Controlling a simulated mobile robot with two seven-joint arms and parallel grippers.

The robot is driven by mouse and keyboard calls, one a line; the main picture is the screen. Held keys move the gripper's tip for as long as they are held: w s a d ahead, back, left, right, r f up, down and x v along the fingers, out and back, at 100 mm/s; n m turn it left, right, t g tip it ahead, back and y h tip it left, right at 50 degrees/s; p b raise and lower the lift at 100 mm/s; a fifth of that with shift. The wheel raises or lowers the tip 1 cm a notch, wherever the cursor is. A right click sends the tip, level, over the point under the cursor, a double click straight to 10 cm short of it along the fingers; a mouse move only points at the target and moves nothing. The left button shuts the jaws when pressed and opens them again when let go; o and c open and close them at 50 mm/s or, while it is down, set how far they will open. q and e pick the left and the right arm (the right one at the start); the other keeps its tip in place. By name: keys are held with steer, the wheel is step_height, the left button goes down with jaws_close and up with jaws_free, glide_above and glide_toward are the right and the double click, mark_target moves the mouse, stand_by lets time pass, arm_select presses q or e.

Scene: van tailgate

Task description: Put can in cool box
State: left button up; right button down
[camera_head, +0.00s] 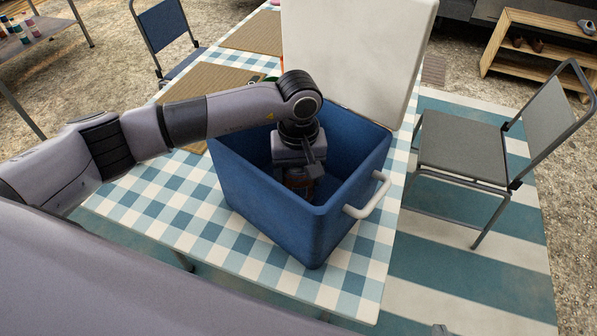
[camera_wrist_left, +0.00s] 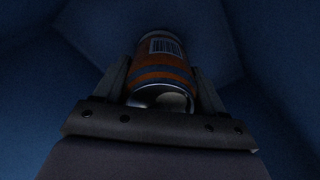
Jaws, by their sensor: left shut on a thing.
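The blue cool box (camera_head: 265,225) stands on the checked table with its white lid (camera_head: 355,50) raised at the back. My left arm reaches over the box's left wall, and my left gripper (camera_head: 303,180) points down inside it. The gripper is shut on a can (camera_wrist_left: 163,66), orange with blue bands and a white barcode label. In the left wrist view the can lies between the two fingers (camera_wrist_left: 160,88), with the dark blue walls around it. In the head view the can is mostly hidden by the gripper. I cannot tell whether the can touches the box floor. My right gripper is not in view.
The table (camera_head: 180,215) has a blue and white checked cloth and woven mats (camera_head: 205,82). A white handle (camera_head: 368,196) sticks out from the box's right side. A wooden shelf (camera_head: 540,55) is at the far right.

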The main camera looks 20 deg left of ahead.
arm_select(q)
steer(key=o, duration=1)
steer(key=shift+f, duration=0.15)
steer(key=o, duration=0.4)
steer(key=shift+o, duration=0.2)
steer(key=shift+r, duration=0.2)
step_height(320, 180, up, 12)
steer(key=shift+r+b, duration=0.1)
steer(key=shift+b, duration=0.4)
